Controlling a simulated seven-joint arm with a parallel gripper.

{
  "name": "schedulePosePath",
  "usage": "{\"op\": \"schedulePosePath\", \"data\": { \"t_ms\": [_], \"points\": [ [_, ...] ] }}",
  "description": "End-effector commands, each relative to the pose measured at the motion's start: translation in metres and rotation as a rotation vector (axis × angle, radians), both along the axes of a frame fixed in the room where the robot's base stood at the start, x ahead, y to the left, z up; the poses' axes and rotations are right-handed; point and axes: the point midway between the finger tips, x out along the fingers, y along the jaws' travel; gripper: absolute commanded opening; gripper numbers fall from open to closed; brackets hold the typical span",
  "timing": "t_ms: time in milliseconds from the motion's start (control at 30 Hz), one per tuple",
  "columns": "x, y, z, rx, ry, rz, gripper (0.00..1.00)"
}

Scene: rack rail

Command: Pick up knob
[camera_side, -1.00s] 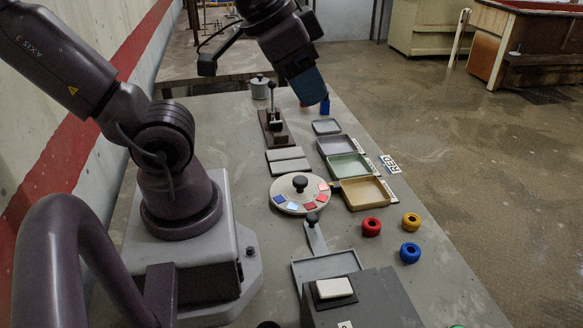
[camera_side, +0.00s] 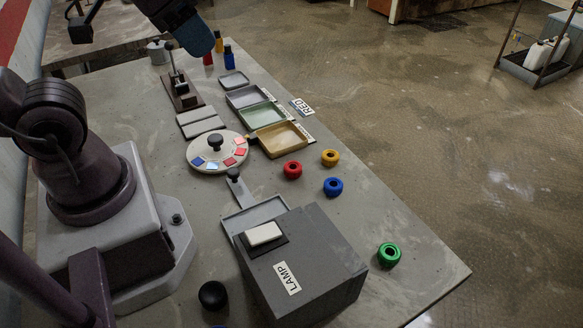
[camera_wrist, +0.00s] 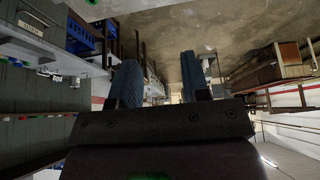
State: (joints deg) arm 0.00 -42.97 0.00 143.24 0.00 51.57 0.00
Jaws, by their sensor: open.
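Several black knobs show in the side view, and I cannot tell which one the task means. A round black knob (camera_side: 212,295) sits at the front, left of the grey lamp box. Another knob (camera_side: 215,142) tops the round dial (camera_side: 203,165) with coloured patches. A small knob (camera_side: 233,174) is on a flat handle at the grey tray. My gripper (camera_side: 196,38) hangs at the table's far end, near the red and blue bottles, far from the front knob. In the wrist view my gripper (camera_wrist: 158,78) has its two blue fingers apart with nothing between them.
The lamp box (camera_side: 310,262) stands at the front. Red (camera_side: 292,170), yellow (camera_side: 330,158), blue (camera_side: 333,187) and green (camera_side: 389,254) rings lie to the right. Several trays (camera_side: 300,150), a lever stand (camera_side: 181,98) and a blue bottle (camera_side: 229,60) stand farther back.

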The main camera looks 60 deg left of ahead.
Motion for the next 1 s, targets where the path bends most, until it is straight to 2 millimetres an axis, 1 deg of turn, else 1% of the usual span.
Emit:
{"op": "schedulePosePath", "data": {
  "t_ms": [200,233,333,367,667,767,867,1000],
  "points": [
    [0.0,0.0,0.0,0.0,0.0,0.0,0.43],
    [0.0,0.0,0.0,0.0,0.0,0.0,0.47],
    [0.0,0.0,0.0,0.0,0.0,0.0,0.7],
    [0.0,0.0,0.0,0.0,0.0,0.0,0.74],
    [0.001,0.0,-0.003,0.0,0.014,0.0,0.74],
    [0.005,0.0,-0.015,-0.002,0.077,0.001,0.74],
    [0.016,0.002,-0.031,-0.01,0.173,0.008,0.74],
    [0.041,0.005,-0.058,-0.047,0.308,0.079,0.74]
  ]
}}
